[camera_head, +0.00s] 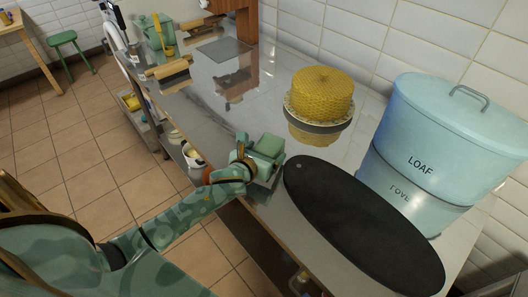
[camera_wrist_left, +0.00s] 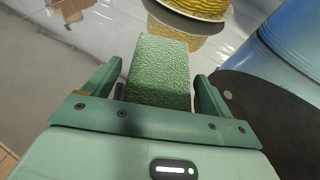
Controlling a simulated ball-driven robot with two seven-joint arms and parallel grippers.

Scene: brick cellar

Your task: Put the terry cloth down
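The terry cloth (camera_wrist_left: 160,72) is a folded green block with a rough pile, between the two fingers of my left gripper (camera_wrist_left: 158,75). Narrow gaps show between the fingers and both sides of the cloth, so this gripper looks open around it. In the head view the cloth (camera_head: 268,145) is at the front edge of the shiny counter (camera_head: 214,120), with my left gripper (camera_head: 262,168) beside it. The underside of the cloth is hidden, and I cannot tell whether it touches the counter. My right gripper is not in view.
A black oval board (camera_head: 360,225) lies just right of the cloth. A blue LOAF bin (camera_head: 440,140) stands behind it. A yellow cake (camera_head: 318,92) is behind the cloth. A rolling pin (camera_head: 168,68) and grey mat (camera_head: 222,50) lie farther left; bare counter lies between.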

